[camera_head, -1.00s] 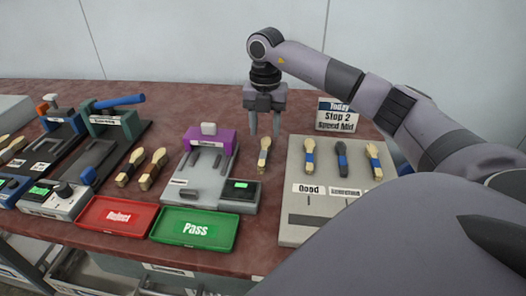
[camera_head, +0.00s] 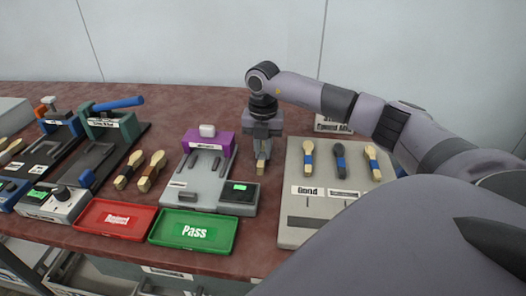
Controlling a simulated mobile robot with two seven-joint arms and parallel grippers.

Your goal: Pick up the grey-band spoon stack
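My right gripper (camera_head: 262,155) points straight down onto a pale wooden spoon stack (camera_head: 261,167) standing between the purple-topped press and the grey board. Its fingers are close together around the stack's upper part, and only the lower end shows. The band on this stack is hidden or too small to tell. On the board, a dark grey spoon stack (camera_head: 341,161) lies between a blue-banded one (camera_head: 308,160) and another with a blue band (camera_head: 373,162). My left gripper is not in view.
The purple-topped press (camera_head: 208,141) stands close to the left of my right gripper. The grey board (camera_head: 300,215) is close on the right. A red tray (camera_head: 85,220) and a green Pass tray (camera_head: 215,246) lie in front. Two banded spoon stacks (camera_head: 151,171) lie further left.

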